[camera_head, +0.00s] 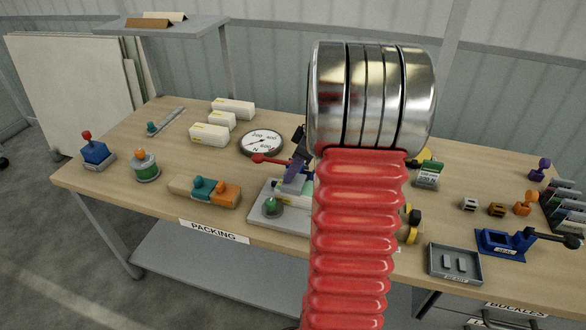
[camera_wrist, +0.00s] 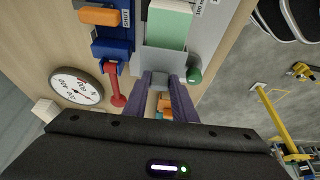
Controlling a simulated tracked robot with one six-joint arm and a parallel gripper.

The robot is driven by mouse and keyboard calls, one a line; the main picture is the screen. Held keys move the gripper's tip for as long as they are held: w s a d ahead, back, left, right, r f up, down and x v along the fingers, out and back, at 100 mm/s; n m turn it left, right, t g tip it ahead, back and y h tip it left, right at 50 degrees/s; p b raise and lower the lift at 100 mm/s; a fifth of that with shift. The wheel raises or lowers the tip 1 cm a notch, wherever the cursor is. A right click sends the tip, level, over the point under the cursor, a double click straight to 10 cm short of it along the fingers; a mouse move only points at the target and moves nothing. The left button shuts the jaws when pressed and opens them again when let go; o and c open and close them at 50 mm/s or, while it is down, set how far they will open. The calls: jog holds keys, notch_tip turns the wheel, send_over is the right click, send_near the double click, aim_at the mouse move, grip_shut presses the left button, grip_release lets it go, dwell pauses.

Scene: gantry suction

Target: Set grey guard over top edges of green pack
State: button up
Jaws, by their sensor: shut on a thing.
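The green pack (camera_wrist: 168,25) shows in the wrist view, straight ahead of my fingers, in a grey fixture. My gripper (camera_wrist: 166,80) has purple fingers and is shut on the grey guard (camera_wrist: 164,62), a light grey piece at the fingertips. The guard lies at the near edge of the pack in the picture; I cannot tell whether it touches the pack or sits over its edges. In the head view my gripper (camera_head: 293,184) is low over the grey fixture plate (camera_head: 262,222), partly behind the red hose.
A red lever (camera_head: 268,159) and a round gauge (camera_head: 261,143) stand close left of my gripper. A green knob (camera_head: 271,206) sits on the plate's front. The ribbed red hose (camera_head: 357,230) blocks the middle. Brown (camera_head: 148,23) and white angled pieces lie on the raised shelf.

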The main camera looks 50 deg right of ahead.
jog(key=shift+f, duration=0.7)
jog(key=o, duration=1.1)
jog(key=v, duration=1.3)
jog(key=shift+r, duration=0.3)
jog(key=shift+s+d, duration=0.1)
jog(key=shift+s, duration=0.05)
